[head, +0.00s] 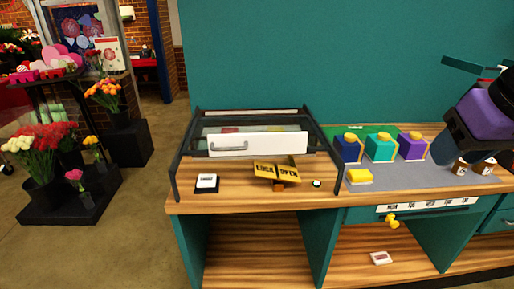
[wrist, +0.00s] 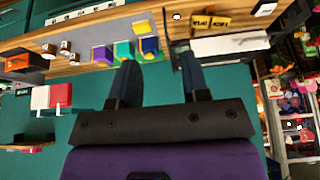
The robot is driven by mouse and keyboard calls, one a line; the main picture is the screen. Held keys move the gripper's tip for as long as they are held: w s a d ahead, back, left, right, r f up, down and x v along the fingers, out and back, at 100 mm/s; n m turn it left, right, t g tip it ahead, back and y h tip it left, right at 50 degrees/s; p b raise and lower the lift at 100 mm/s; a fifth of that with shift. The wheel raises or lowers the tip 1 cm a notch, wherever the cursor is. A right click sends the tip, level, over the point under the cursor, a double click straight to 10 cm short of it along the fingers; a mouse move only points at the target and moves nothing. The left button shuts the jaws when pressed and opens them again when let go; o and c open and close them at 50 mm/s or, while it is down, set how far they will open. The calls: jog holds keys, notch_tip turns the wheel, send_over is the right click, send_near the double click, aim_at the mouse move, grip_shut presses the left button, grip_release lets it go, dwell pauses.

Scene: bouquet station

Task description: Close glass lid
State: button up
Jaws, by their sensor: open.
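The glass lid (head: 258,144) has a white front bar with a metal handle and sits in a dark-framed case at the left of the counter. Its front bar stands above the counter, with an open gap beneath it. Red and green shapes show dimly through the glass. The white bar also shows in the wrist view (wrist: 230,45), right of my fingers.
Blue, teal and purple boxes (head: 380,148) with yellow knobs stand right of the case. A yellow block (head: 359,177) lies before them on a grey mat. A small card stand (head: 207,183) and round button (head: 317,184) sit near the front edge. Flowers stand at far left.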

jog(key=c, duration=0.3)
jog(key=shift+w, duration=0.3)
jog(key=c, duration=0.4)
jog(key=w+f+n, duration=0.1)
jog(key=w, duration=0.2)
jog(key=w+a+f+n+h, duration=0.1)
jog(key=w+n, duration=0.1)
jog(key=w, duration=0.2)
jog(key=w+f+n+h, duration=0.1)
jog(key=w+f, duration=0.1)
jog(key=w, duration=0.1)
jog(key=shift+w+a+n+g, duration=0.2)
jog(key=shift+n+g, duration=0.1)
jog(key=shift+g, duration=0.1)
grip_shut()
jog(key=n+t+y, duration=0.1)
jog(key=n+y, duration=0.6)
jog(key=n, duration=0.5)
send_near(299, 151)
jog(key=shift+x, duration=2.75)
